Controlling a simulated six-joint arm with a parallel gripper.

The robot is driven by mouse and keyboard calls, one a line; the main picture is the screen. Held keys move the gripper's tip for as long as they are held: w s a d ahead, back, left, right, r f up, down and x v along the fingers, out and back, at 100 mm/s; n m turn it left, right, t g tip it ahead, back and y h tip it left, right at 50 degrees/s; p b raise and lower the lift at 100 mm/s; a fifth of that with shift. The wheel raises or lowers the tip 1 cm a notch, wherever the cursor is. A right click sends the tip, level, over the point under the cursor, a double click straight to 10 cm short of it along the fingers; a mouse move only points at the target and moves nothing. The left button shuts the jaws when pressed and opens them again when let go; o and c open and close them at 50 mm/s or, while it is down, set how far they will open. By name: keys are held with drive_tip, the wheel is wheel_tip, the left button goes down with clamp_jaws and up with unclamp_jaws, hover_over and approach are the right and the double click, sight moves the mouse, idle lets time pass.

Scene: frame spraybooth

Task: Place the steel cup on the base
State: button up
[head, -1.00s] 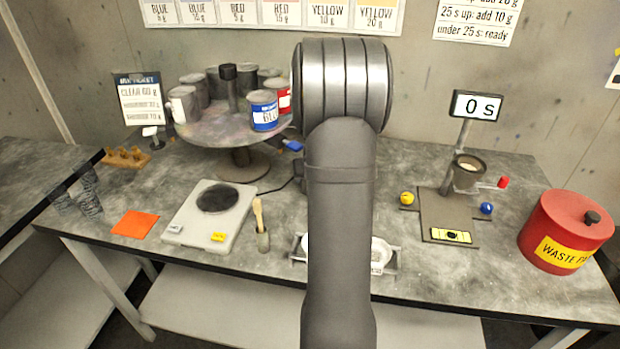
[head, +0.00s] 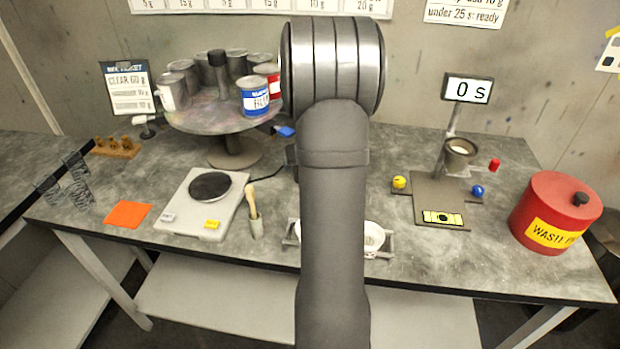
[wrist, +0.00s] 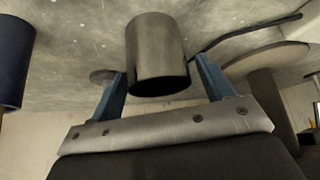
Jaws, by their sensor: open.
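A grey steel cup (wrist: 157,50) shows in the wrist view as a plain cylinder with its dark open end towards my gripper. My gripper (wrist: 162,88) is open, with one blue finger on each side of the cup's near end. I see gaps beside the cup, and the fingers do not appear closed on it. In the head view my arm hides the gripper and this cup. A flat brown base (head: 428,199) with a yellow level, a yellow knob and a blue knob stands right of my arm. A dark cup (head: 460,151) with pale contents sits on its post.
A turntable (head: 190,122) with several tins and a scale (head: 183,214) stand left of my arm. A white dish (head: 374,237) is partly behind my arm. A red waste can (head: 553,208) stands at the right.

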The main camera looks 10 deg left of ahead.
drive_tip(key=shift+s+d+r, duration=0.25)
drive_tip(key=shift+s+r, duration=0.25)
drive_tip(key=shift+s, duration=0.05)
drive_tip(key=shift+s+d+r, duration=0.25)
drive_tip(key=shift+s+r, duration=0.2)
drive_tip(key=shift+s, duration=0.05)
drive_tip(key=shift+o, duration=0.4)
drive_tip(key=s+d, duration=0.1)
drive_tip(key=s, duration=0.2)
drive_tip(key=s+d, duration=0.2)
drive_tip(key=s, duration=0.1)
drive_tip(key=s+d, duration=0.1)
drive_tip(key=s, duration=0.2)
drive_tip(key=shift+s+d+f, duration=0.1)
drive_tip(key=shift+s+d, duration=0.15)
drive_tip(key=shift+s, duration=0.15)
